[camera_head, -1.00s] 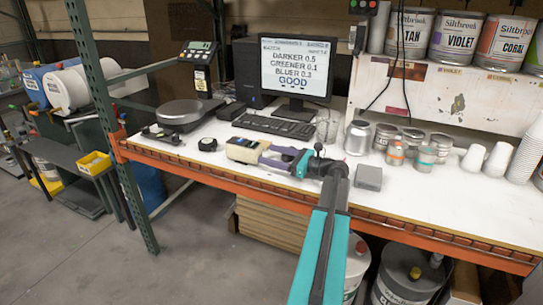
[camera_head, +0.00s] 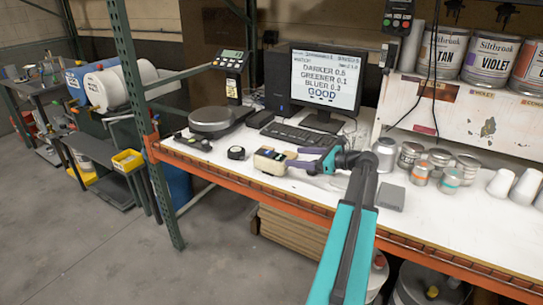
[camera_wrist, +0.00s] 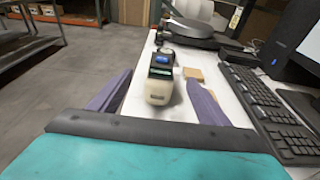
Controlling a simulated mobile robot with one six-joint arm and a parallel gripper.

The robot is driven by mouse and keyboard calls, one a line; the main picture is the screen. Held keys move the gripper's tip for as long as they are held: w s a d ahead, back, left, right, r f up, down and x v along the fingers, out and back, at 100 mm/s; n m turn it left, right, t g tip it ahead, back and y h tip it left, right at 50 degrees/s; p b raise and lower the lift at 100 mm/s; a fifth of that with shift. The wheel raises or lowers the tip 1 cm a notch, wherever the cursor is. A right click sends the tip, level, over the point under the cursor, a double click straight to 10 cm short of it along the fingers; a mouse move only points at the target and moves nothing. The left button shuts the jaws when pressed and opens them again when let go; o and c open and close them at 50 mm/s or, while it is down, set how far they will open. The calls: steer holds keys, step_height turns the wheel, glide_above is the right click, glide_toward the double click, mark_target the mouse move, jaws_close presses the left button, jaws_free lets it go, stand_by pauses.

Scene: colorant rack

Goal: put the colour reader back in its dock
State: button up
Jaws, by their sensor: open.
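The colour reader (camera_head: 270,161), a cream handheld device with a dark top end, lies on the white bench near its front edge. In the wrist view the reader (camera_wrist: 160,82) shows a small lit blue screen. My gripper (camera_head: 292,158) is open, its purple fingers pointing at the reader from the right. In the wrist view the fingers are on either side of the reader's near end, with white bench visible between the right finger and it. Contact cannot be told. A flat grey box (camera_head: 390,196) lies right of my arm; I cannot tell whether it is the dock.
A small round black object (camera_head: 236,153) lies left of the reader. The scale (camera_head: 212,120), keyboard (camera_head: 295,137) and monitor (camera_head: 325,80) stand behind. Several cans (camera_head: 440,158) and white cups (camera_head: 525,186) are at right. A green rack post (camera_head: 140,120) rises at left.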

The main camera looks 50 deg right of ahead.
steer(key=shift+s+r+g+p, duration=0.2)
steer(key=shift+r+g+p, duration=0.2)
steer(key=shift+r+p, duration=0.3)
steer(key=shift+w+r, duration=0.1)
steer(key=p, duration=0.2)
glide_toward(271, 154)
steer(key=shift+a+r+x, duration=0.1)
steer(key=shift+x, duration=1.1)
steer(key=shift+a+r+x, duration=0.1)
steer(key=shift+a+x, duration=0.05)
steer(key=shift+x, duration=1.05)
steer(key=shift+w, duration=0.15)
steer(key=shift+w+a+f+p, duration=0.15)
steer(key=shift+w+p, duration=0.35)
steer(key=shift+w, duration=0.1)
steer(key=shift+p+x, duration=0.75)
steer(key=shift+x, duration=1.1)
steer(key=shift+f, duration=0.15)
